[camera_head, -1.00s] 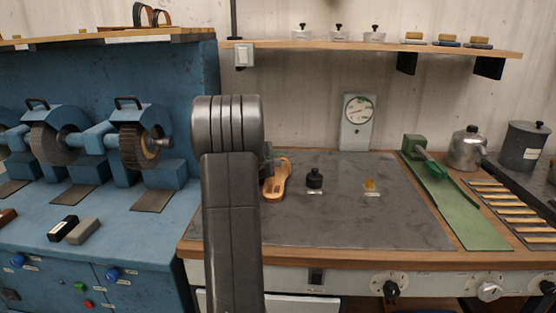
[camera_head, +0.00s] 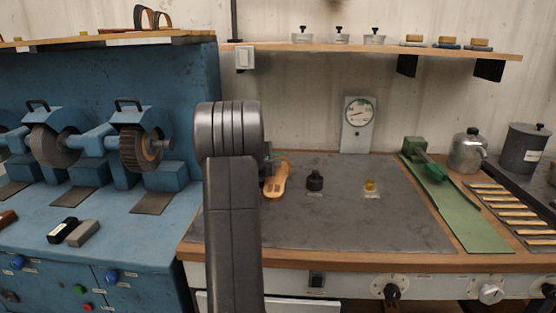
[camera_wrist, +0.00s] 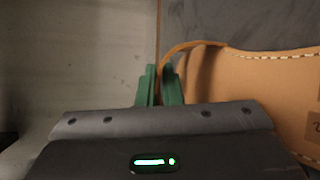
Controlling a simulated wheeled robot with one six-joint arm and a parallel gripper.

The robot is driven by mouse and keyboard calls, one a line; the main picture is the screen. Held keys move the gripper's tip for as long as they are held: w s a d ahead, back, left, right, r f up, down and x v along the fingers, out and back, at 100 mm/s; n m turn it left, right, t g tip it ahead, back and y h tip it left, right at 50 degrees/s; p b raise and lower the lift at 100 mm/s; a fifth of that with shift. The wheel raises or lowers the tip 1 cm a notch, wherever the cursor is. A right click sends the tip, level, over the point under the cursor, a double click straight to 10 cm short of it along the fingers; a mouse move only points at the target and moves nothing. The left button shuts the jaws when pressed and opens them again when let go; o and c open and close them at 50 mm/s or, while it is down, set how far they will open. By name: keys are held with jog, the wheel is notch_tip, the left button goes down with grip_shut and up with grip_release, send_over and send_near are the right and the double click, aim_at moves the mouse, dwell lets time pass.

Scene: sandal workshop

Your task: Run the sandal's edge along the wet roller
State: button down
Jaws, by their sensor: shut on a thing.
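A tan leather sandal (camera_head: 277,180) shows just right of my arm in the head view, over the dark grey work mat (camera_head: 360,220). In the wrist view the sandal (camera_wrist: 260,85) fills the right side, with pale stitching along its upper edge and a thin strap loop at its left end. The green fingers of my gripper (camera_wrist: 160,85) are shut on the sandal at that left end. The exact grip is partly hidden by the gripper body. I cannot tell for certain which thing is the wet roller.
A green tool (camera_head: 425,162) sits on a green strip at right. Blue machines with a bristled wheel (camera_head: 139,147) stand at left.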

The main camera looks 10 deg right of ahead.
jog(key=shift+w, duration=0.45)
jog(key=shift+w+d, duration=0.15)
jog(key=shift+w, duration=0.2)
jog(key=shift+w, duration=0.3)
dwell(0.9)
jog(key=shift+w+d, duration=0.15)
jog(key=shift+w, duration=0.45)
jog(key=shift+w+d, duration=0.1)
jog(key=shift+w, duration=0.4)
jog(key=shift+w+d, duration=0.1)
jog(key=shift+w, duration=0.25)
jog(key=shift+w+d+r, duration=0.1)
jog(key=shift+w, duration=0.4)
jog(key=shift+w+d+p, duration=0.1)
jog(key=shift+w+p, duration=0.2)
jog(key=shift+w, duration=0.05)
dwell(0.5)
